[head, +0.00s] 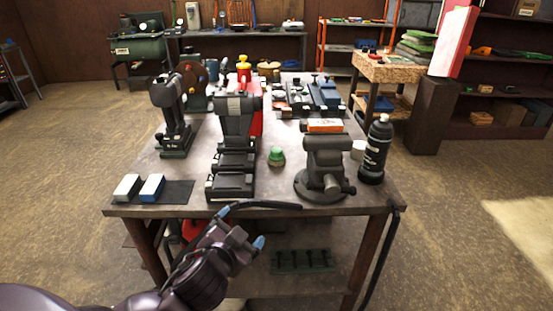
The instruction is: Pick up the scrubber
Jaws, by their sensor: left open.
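A small round thing with a green top (276,155), which looks like the scrubber, stands on the workbench (285,196) near its front middle. It sits between the black drill-like tool and the grey vise, apart from both. My left gripper (241,227) is open and empty at the bench's front edge, below and left of the green thing in the picture. Its two blue fingertips are spread, and one is close to a black cable at the edge. My right gripper is not in view.
A black drill-like tool (237,134) with black blocks before it and a vise (324,165) flank the green thing. A dark bottle (375,150) stands right. White and blue blocks (151,187) lie on a dark mat at front left. A black cable (265,205) runs along the front edge.

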